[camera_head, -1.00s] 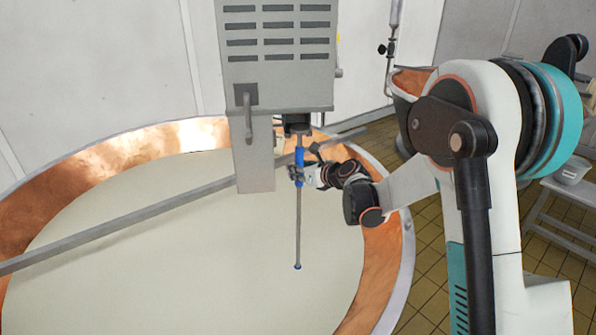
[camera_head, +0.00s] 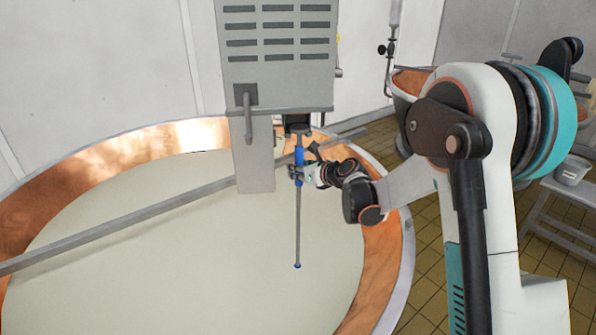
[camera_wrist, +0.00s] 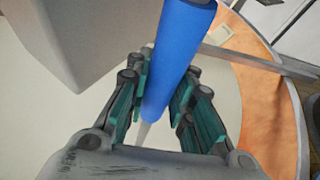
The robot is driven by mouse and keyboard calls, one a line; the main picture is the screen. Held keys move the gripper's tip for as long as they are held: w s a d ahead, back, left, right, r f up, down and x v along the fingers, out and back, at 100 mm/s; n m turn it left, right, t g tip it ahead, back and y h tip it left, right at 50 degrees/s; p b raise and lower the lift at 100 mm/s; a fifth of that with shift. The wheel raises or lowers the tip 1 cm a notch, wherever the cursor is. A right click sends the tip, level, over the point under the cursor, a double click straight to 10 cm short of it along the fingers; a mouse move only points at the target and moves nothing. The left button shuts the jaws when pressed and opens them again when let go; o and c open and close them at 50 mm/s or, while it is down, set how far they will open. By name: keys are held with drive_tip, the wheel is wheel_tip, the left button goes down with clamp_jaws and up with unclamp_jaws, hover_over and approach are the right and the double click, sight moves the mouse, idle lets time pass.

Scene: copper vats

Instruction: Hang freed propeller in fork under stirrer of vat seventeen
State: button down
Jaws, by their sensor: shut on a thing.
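The propeller shows as a thin grey rod (camera_head: 298,225) with a blue sleeve at its top and a small blue tip at its lower end. It hangs upright over the pale liquid in the vat (camera_head: 180,260). My gripper (camera_head: 297,174) is shut on the blue sleeve, which also shows between the green-padded fingers in the wrist view (camera_wrist: 175,75). The stirrer (camera_head: 278,60) is a grey vented box above, with a dark fitting (camera_head: 298,124) under it. The sleeve's top is right below this fitting; whether they touch or the fork holds it I cannot tell.
A grey bar (camera_head: 120,220) crosses the vat just behind the rod. A grey plate (camera_head: 253,155) hangs from the stirrer, left of the sleeve. The copper rim curves around on the right. A bucket (camera_head: 572,170) stands on a bench at the far right.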

drive_tip(key=w, duration=0.7)
drive_tip(key=shift+w+a, duration=0.25)
idle(3.6)
drive_tip(key=shift+w+f+b, duration=0.15)
drive_tip(key=shift+f+b, duration=0.8)
drive_tip(key=shift+f, duration=0.1)
idle(1.5)
